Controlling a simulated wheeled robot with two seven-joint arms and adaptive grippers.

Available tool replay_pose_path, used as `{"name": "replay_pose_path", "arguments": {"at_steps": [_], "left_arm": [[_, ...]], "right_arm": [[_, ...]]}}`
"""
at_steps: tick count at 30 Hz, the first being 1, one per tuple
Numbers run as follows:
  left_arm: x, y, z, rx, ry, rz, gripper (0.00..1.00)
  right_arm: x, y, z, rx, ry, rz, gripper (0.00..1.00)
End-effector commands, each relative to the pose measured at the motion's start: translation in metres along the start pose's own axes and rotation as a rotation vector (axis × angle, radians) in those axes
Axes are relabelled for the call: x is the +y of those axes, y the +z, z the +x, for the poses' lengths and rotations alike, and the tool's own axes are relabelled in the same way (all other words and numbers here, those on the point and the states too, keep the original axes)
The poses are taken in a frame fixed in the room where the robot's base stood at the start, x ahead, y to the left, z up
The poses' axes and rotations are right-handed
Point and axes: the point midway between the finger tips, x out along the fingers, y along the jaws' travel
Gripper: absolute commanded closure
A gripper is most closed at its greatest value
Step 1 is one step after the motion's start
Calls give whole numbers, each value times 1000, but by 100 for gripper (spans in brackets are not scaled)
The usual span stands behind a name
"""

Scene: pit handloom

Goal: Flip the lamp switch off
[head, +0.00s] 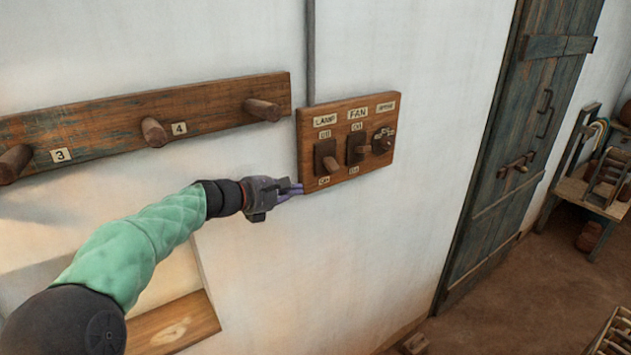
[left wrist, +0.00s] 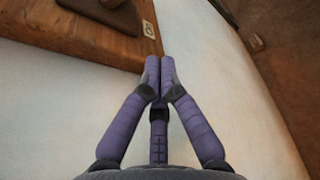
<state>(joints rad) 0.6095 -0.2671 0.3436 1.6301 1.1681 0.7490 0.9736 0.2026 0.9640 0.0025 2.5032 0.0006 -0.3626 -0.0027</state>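The lamp switch (head: 326,158) is the leftmost of several on a wooden switch board (head: 345,186) on the white wall, under a label reading LAMP. Its wooden lever (head: 331,165) points out and slants downward. My left gripper (head: 298,188) is at the lower left corner of the board, just below and left of the lamp switch. In the left wrist view its two purple fingers (left wrist: 160,66) are together with nothing between them, their tips by the board's edge (left wrist: 110,52). Whether they touch the board I cannot tell. My right gripper is not in view.
A fan switch (head: 356,148) and a third knob (head: 381,141) sit right of the lamp switch. A peg rail (head: 215,107) with wooden pegs runs left of the board. A wooden door (head: 520,130) is at the right. A wooden ledge (head: 172,325) lies below my arm.

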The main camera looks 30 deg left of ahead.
Motion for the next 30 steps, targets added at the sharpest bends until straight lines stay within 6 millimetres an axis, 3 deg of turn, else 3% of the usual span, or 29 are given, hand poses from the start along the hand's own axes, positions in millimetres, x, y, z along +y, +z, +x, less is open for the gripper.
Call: {"name": "replay_pose_path", "arguments": {"at_steps": [5,18,24,30], "left_arm": [[-1,1,22,-1,-4,-1,100],[-1,1,101,0,-4,0,100],[1,30,87,0,0,1,100],[0,38,84,1,-1,2,100]], "right_arm": [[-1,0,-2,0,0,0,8],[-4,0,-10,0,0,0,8],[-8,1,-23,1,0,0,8],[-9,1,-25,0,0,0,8]]}}
